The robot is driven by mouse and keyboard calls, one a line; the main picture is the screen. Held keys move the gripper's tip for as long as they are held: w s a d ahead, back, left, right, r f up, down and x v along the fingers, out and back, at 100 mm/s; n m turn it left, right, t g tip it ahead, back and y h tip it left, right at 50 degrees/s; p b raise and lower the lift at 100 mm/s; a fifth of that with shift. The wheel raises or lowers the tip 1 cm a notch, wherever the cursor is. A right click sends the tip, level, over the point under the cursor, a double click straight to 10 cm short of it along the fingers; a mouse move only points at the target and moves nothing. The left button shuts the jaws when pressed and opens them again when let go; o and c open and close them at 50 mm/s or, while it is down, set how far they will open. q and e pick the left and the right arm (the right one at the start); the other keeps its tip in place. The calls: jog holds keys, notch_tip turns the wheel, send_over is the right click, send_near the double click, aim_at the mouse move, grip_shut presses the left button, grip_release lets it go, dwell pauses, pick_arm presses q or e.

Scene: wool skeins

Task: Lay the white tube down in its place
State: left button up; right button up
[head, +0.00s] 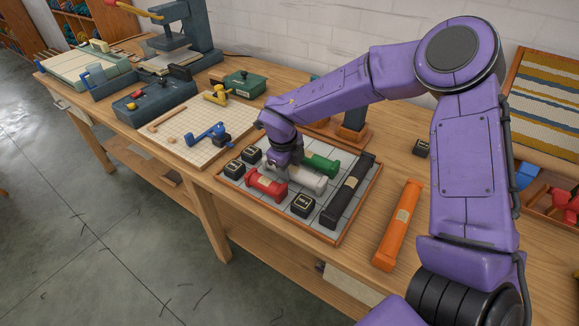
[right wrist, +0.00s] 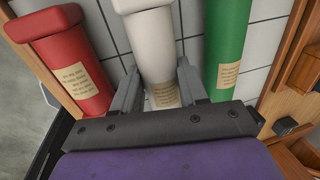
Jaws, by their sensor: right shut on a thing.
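The white tube (head: 308,180) lies on the gridded tray (head: 328,229) between the red tube (head: 266,184) and the green tube (head: 321,164). My right gripper (head: 285,158) is over it, pointing down. In the right wrist view the two fingers of the right gripper (right wrist: 158,95) straddle the white tube (right wrist: 152,50) and are shut on it, near its label. The red tube (right wrist: 68,55) is left of it and the green tube (right wrist: 229,50) right of it. Whether the white tube touches the tray is hard to tell. My left gripper is out of view.
A long black tube (head: 348,190) lies at the tray's right side. Small black blocks (head: 303,205) sit in the tray. An orange tube (head: 398,225) lies on the table outside it. A cutting mat (head: 190,130) with a blue clamp-like tool (head: 207,135) is to the left.

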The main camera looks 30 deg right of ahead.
jog(key=shift+f, duration=0.15)
jog(key=o, duration=1.1)
jog(key=shift+o, duration=0.2)
notch_tip(320, 180, up, 12)
jog(key=a, duration=0.2)
jog(key=shift+s, duration=0.45)
jog(key=shift+a, duration=0.1)
